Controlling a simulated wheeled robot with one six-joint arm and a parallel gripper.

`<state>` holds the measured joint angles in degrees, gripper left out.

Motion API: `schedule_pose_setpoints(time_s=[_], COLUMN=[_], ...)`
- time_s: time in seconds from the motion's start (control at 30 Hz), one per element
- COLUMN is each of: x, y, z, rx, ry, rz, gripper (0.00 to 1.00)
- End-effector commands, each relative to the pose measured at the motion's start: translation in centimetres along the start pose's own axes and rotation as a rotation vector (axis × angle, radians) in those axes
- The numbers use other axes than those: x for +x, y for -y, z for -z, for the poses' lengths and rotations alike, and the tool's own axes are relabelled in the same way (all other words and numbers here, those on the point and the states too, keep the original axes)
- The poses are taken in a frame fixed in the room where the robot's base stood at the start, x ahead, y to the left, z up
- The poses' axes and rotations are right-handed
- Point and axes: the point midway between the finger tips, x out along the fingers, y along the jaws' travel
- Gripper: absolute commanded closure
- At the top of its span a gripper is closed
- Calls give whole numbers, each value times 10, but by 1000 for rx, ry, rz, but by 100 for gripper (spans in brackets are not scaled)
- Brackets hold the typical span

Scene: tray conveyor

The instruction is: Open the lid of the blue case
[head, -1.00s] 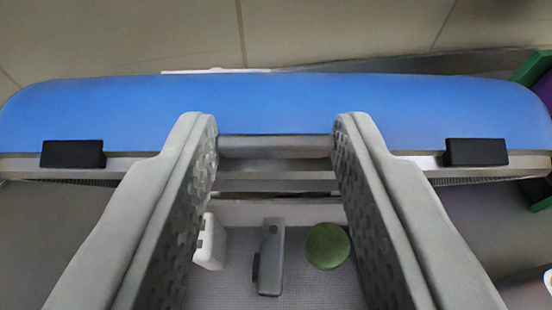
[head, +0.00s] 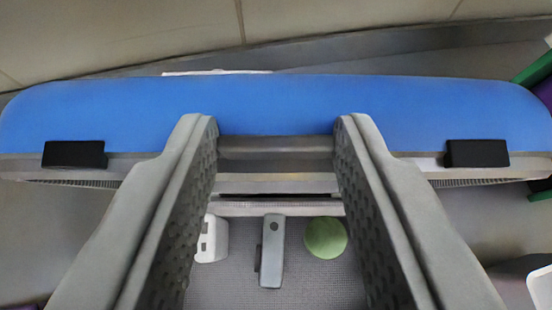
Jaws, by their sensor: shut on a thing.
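The blue case's lid (head: 290,105) spans the upper part of the head view, with a grey rim and two black latches (head: 73,154) (head: 476,153). My gripper (head: 276,140) has one finger at each end of a grey handle bar (head: 276,147) at the middle of the lid's front edge and is shut on it. Below the lid's edge, between the fingers, a grey textured surface shows, seemingly the case's inside. On it lie a white item (head: 212,241), a grey device (head: 272,250) and a green round thing (head: 326,238). The hinge side is hidden.
Behind the lid are beige tiles (head: 120,35) and a grey strip. Green and purple parts (head: 535,70) stand at the right edge. A white and blue object (head: 540,287) shows at the lower right.

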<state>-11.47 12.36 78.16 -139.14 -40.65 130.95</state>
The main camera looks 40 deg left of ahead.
Motion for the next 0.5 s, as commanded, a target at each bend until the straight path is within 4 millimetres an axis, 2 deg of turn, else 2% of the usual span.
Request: schedule_pose_setpoints(time_s=[0.3, 0.33, 0.43, 0.5], x=[-2, -2, -2, -1], y=[0, 0, 0, 0], z=[2, 2, 2, 1], rx=[-1, -1, -1, -1], ry=[-3, -3, -3, -2], rz=[-1, -1, -1, -1], gripper=[100, 60, 42, 42])
